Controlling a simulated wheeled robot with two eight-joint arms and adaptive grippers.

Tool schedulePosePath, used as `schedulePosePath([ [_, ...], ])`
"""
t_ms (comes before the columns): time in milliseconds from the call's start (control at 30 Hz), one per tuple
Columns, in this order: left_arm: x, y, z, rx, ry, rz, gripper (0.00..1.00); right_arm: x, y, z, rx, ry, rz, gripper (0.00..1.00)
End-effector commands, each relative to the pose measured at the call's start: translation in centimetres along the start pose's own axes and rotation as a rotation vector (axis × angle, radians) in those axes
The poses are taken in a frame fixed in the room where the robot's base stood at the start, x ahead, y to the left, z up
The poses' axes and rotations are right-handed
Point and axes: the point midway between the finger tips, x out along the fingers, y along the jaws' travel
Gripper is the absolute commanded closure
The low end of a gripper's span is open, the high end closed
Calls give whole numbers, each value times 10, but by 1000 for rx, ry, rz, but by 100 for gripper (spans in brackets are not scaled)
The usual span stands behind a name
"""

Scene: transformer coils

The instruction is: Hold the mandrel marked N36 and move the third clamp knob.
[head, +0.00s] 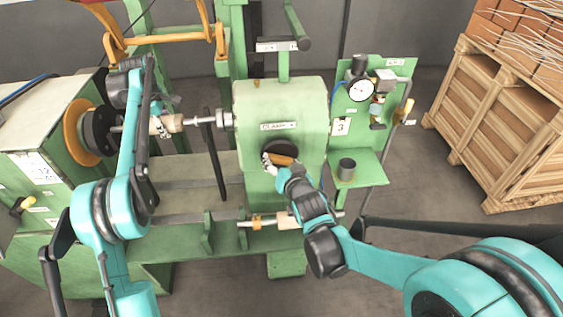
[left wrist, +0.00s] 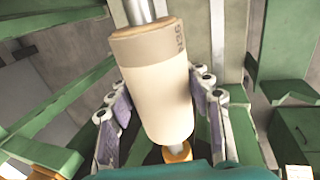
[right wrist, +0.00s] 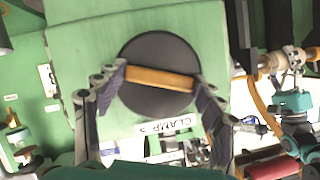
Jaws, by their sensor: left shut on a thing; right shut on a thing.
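The mandrel (left wrist: 155,90), a cream cylinder with wooden end rims and the mark N36 on its upper band, sits on a steel shaft. In the head view the mandrel (head: 173,123) is between the left machine and the green housing. My left gripper (head: 161,128) is shut on it, one finger on each side in the left wrist view (left wrist: 159,85). The clamp knob (right wrist: 158,100) is a black disc with a wooden bar across it, by a label reading CLAMP and a digit I cannot read surely. My right gripper (right wrist: 156,78) is shut on the bar, a finger at each end.
The green housing (head: 255,105) carries the knob (head: 281,147). A panel with a gauge (head: 360,91) and a small shelf with a cup (head: 346,167) stands to its right. A wooden crate (head: 500,130) is at the far right. A dark upright bar (head: 214,160) stands near the shaft.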

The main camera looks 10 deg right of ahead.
Motion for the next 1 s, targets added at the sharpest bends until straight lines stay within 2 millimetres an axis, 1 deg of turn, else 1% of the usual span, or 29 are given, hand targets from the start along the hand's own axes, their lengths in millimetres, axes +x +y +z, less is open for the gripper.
schedulePosePath([
  [267,0,0,0,0,0,0,100,0,2,0,119,-1,-46,60],
  [700,0,0,4,3,-4,0,100,1,3,2,471,-2,-194,60],
  [1000,0,0,6,4,-7,0,100,1,3,3,671,-4,-280,60],
])
